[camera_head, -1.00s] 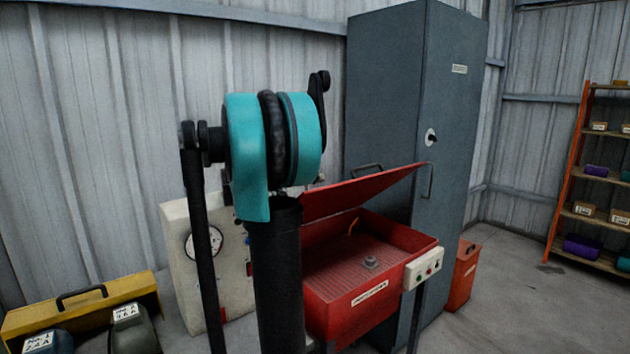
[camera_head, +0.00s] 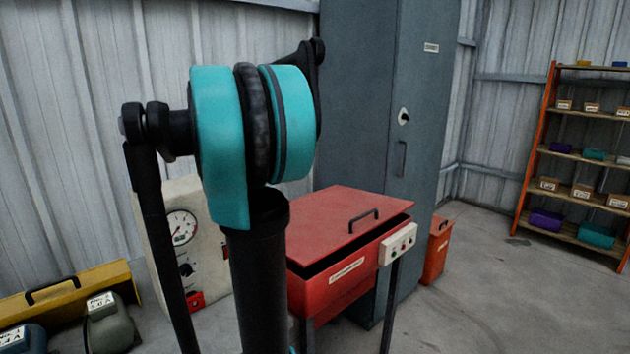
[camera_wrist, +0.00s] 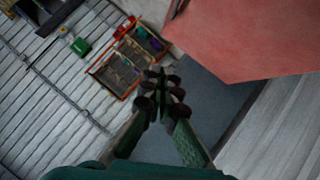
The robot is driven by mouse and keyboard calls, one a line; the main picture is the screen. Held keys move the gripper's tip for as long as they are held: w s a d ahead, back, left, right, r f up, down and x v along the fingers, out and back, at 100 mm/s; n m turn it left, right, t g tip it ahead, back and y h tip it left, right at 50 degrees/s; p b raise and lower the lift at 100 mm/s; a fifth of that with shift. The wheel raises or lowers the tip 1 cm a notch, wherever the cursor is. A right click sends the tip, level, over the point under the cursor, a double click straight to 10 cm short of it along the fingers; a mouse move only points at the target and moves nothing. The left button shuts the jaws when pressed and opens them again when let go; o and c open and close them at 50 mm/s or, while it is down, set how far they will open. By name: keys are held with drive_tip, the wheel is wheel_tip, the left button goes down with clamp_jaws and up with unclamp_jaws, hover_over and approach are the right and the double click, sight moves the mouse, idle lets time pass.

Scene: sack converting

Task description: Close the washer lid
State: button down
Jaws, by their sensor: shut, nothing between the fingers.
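The washer (camera_head: 338,292) is a red box on legs in the head view, right of my arm. Its red lid (camera_head: 345,222) is lowered nearly flat, with a dark gap showing along the front and right edge. A dark handle (camera_head: 364,220) stands on the lid. In the wrist view the red lid (camera_wrist: 240,40) fills the upper right. My gripper (camera_wrist: 162,95) is shut and empty in the wrist view, beside and apart from the lid in the picture. My arm hides the left part of the washer in the head view, and the gripper is hidden there.
A grey cabinet (camera_head: 385,90) stands right behind the washer. A control box (camera_head: 398,245) sits at its front right corner. A red bin (camera_head: 436,250), an orange shelf rack (camera_head: 590,150), a gauge panel (camera_head: 210,235) and a yellow case (camera_head: 75,310) stand around. Floor at the right is clear.

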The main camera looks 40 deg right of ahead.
drive_tip(key=s+a+f+m+y, duration=0.1)
drive_tip(key=s+a+y, duration=0.1)
hover_over(338, 244)
drive_tip(key=w+a, duration=0.2)
drive_tip(key=w, duration=0.4)
wheel_tip(338, 244, down, 10)
drive_tip(key=shift+s+f, duration=0.2)
drive_tip(key=shift+f, duration=0.05)
drive_tip(key=s+f+t, duration=0.1)
drive_tip(key=f, duration=0.4)
drive_tip(key=s+f+m+t, duration=0.1)
drive_tip(key=s+f, duration=0.1)
drive_tip(key=f, duration=0.3)
drive_tip(key=s+f+m+t, duration=0.1)
drive_tip(key=s+f, duration=0.1)
drive_tip(key=f, duration=0.2)
drive_tip(key=shift+s+f, duration=0.2)
drive_tip(key=shift+f, duration=0.2)
